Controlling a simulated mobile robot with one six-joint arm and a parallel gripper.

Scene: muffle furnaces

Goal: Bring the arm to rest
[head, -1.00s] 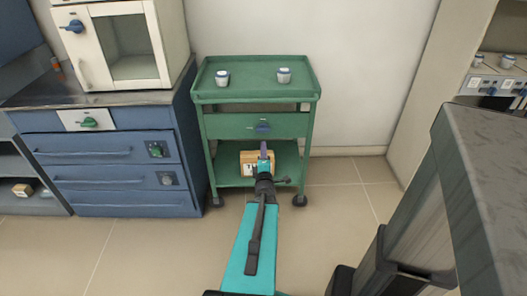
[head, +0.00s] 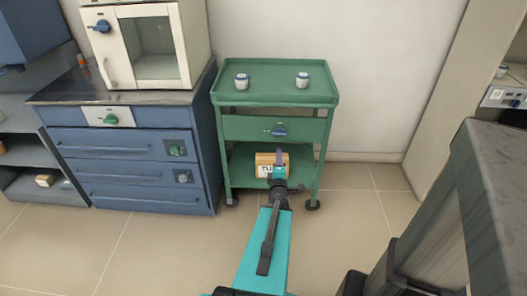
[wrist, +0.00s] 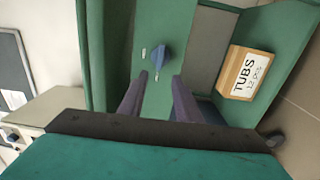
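My arm, teal with dark parts, reaches forward in the head view toward a green trolley (head: 275,97). My gripper (head: 280,158) is in front of the trolley, below its drawer. In the wrist view my gripper (wrist: 158,98) shows two purple-grey fingers set apart, with nothing between them. Beyond the fingertips is the green drawer front with a blue knob (wrist: 161,55). The knob (head: 279,131) also shows in the head view, just above my gripper. I cannot tell the exact gap between fingers and drawer.
Two small lidded jars (head: 242,80) (head: 303,79) stand on the trolley top. A blue cabinet (head: 140,170) bearing a white furnace (head: 150,45) stands left. Floor right of the trolley is clear.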

